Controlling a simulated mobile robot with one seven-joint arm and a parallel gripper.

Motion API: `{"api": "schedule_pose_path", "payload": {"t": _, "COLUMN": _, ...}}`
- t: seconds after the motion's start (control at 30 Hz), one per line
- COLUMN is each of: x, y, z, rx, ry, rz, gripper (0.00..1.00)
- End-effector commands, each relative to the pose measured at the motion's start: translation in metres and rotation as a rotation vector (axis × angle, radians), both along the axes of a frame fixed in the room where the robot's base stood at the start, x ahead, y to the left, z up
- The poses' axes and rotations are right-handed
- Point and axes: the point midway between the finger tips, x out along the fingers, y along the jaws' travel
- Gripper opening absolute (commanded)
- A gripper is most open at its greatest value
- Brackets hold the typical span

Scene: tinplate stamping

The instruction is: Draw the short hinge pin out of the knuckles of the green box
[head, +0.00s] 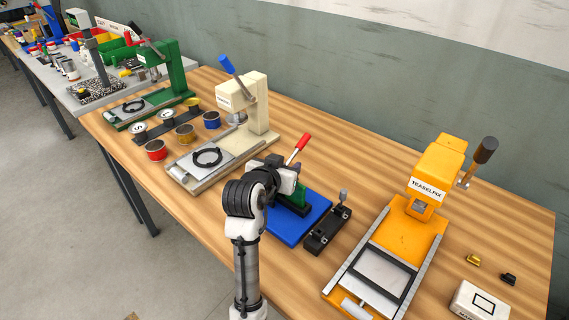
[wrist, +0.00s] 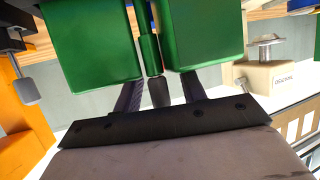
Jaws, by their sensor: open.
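The green box (wrist: 92,45) fills the top of the wrist view, with a second green part (wrist: 206,35) to its right. Between them run green knuckles (wrist: 150,52) on a thin upright line. The hinge pin's dark grey end (wrist: 158,93) sticks out below the knuckles. My gripper (wrist: 160,90) is open, with one dark finger on each side of the pin's end, apart from it. In the head view the green box (head: 301,195) stands on a blue mat (head: 290,232), partly hidden by my gripper (head: 288,180).
A black fixture (head: 328,230) stands right of the mat. A yellow press (head: 415,215) is further right, a cream press (head: 245,110) behind to the left. A red-handled lever (head: 299,148) rises behind the box. Bare wood lies in front of the mat's left.

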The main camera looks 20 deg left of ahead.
Motion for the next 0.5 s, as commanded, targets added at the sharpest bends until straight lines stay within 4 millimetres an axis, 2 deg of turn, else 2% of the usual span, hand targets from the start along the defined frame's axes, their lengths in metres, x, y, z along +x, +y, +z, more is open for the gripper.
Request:
{"api": "schedule_pose_path", "payload": {"t": 0.17, "x": 0.0001, "y": 0.0, "z": 0.0, "rx": 0.0, "ry": 0.0, "rz": 0.0, "gripper": 0.41}}
{"api": "schedule_pose_path", "payload": {"t": 0.2, "x": 0.0, "y": 0.0, "z": 0.0, "rx": 0.0, "ry": 0.0, "rz": 0.0, "gripper": 0.38}}
{"api": "schedule_pose_path", "payload": {"t": 0.5, "x": -0.0002, "y": 0.0001, "z": 0.0002, "rx": 0.0, "ry": 0.0, "rz": 0.0, "gripper": 0.0}}
